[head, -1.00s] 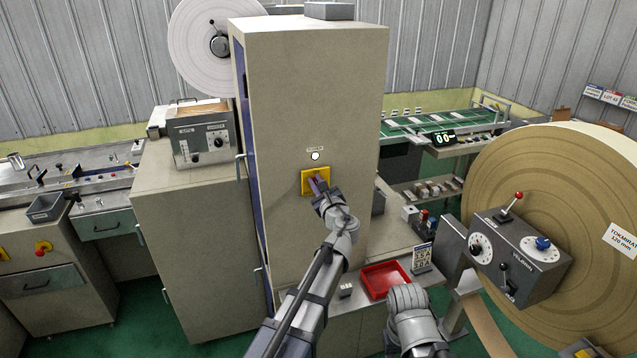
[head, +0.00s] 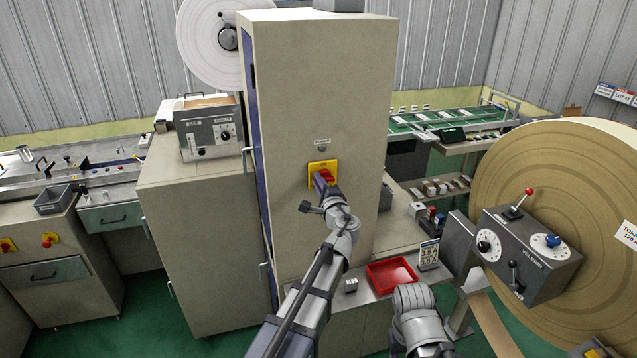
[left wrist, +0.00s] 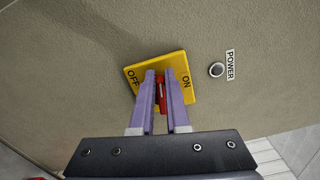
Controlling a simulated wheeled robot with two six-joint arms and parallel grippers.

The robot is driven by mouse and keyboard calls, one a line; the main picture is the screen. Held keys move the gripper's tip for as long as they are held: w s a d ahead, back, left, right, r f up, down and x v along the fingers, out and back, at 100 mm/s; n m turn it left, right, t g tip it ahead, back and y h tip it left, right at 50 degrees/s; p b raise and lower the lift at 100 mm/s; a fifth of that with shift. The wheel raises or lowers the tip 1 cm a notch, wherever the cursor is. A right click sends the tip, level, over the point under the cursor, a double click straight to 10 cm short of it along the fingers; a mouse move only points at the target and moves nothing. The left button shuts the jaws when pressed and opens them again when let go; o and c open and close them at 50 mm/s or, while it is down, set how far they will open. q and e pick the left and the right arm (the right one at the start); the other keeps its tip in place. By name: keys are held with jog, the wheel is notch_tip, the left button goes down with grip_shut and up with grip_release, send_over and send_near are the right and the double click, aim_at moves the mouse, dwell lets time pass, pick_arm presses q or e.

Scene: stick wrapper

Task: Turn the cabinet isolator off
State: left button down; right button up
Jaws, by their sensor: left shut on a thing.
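The cabinet isolator (head: 311,181) is a yellow plate with a red handle on the front of the tall beige cabinet (head: 300,85). The handle (left wrist: 162,94) lies between the fingers of my left gripper (left wrist: 157,82), which is shut on it. In the left wrist view the plate (left wrist: 186,97) reads OFF on its left and ON on its right, and the handle stands roughly upright in that picture, between the two words. In the head view my left gripper (head: 321,182) partly covers the plate. The POWER lamp (head: 323,144) above it looks grey and unlit; it also shows in the left wrist view (left wrist: 216,70). My right gripper is not visible.
A large brown roll (head: 570,220) and a grey control box (head: 525,252) stand at the right. A red tray (head: 391,273) lies on the low bench. A small control unit (head: 209,130) sits on the cabinet at left. Green floor is open at lower left.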

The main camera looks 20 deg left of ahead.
pick_arm(q)
jog(key=shift+w+d+f+n, duration=0.1)
jog(key=shift+f+n, duration=0.15)
jog(key=shift+n, duration=0.75)
jog(key=c, duration=1.1)
grip_release()
jog(key=o, duration=0.3)
jog(key=shift+w+d+f, duration=0.1)
jog(key=shift+w, duration=0.05)
jog(key=v, duration=0.8)
